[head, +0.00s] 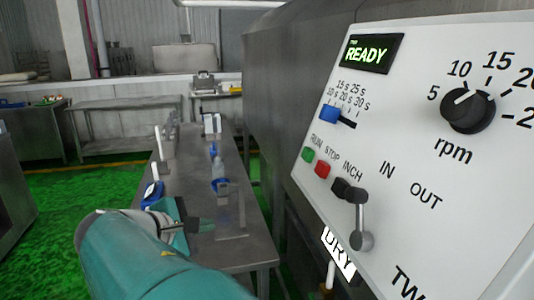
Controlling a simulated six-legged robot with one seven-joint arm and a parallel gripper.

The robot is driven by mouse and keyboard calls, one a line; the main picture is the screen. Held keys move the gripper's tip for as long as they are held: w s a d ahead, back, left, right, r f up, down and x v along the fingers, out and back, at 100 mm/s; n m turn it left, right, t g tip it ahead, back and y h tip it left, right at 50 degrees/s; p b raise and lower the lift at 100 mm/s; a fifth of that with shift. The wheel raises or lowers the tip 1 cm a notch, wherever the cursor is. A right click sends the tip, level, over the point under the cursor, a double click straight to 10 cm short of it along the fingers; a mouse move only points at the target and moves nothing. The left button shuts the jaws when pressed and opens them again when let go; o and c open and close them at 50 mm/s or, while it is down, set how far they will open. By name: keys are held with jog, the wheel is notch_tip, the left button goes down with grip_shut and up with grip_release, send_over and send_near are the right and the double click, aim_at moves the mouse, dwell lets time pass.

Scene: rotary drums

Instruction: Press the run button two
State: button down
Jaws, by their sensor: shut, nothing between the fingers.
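A white control panel (410,140) fills the right of the head view. A small green RUN button (308,154) sits near its left edge, left of a red STOP button (323,170) and a black INCH button (341,188). A lit display (368,54) above reads READY in green. The lettering at the panel's bottom right begins "TW" and is cut off. My gripper (200,225) is shut and empty, at the end of my teal arm at lower left. It is left of the panel and apart from the buttons.
A black rpm knob (467,110), a blue slider (331,114) and a grey IN/OUT lever (361,220) are on the panel. A metal table (235,180) with several small items stands beyond my gripper. A large grey machine body (290,80) is behind the panel.

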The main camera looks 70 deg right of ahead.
aim_at(309, 155)
jog(key=s+d+r+n+g+h, duration=0.2)
jog(key=s+d+r+g+h, duration=0.1)
jog(key=d+r, duration=0.3)
jog(key=s+d+r+n+g+h, duration=0.2)
jog(key=s+d+r+g+h, duration=0.1)
jog(key=d+r+g, duration=0.2)
notch_tip(309, 155, up, 3)
jog(key=shift+s+d+f, duration=0.15)
jog(key=shift+s+d, duration=0.05)
jog(key=shift+d, duration=0.6)
jog(key=s+d+f, duration=0.3)
jog(key=s+d, duration=0.1)
jog(key=s, duration=0.3)
jog(key=shift+s+d+f, duration=0.1)
jog(key=shift+s+d, duration=0.05)
dwell(0.9)
jog(key=shift+s+d+f, duration=0.1)
jog(key=shift+s+d, duration=0.05)
jog(key=shift+s, duration=0.05)
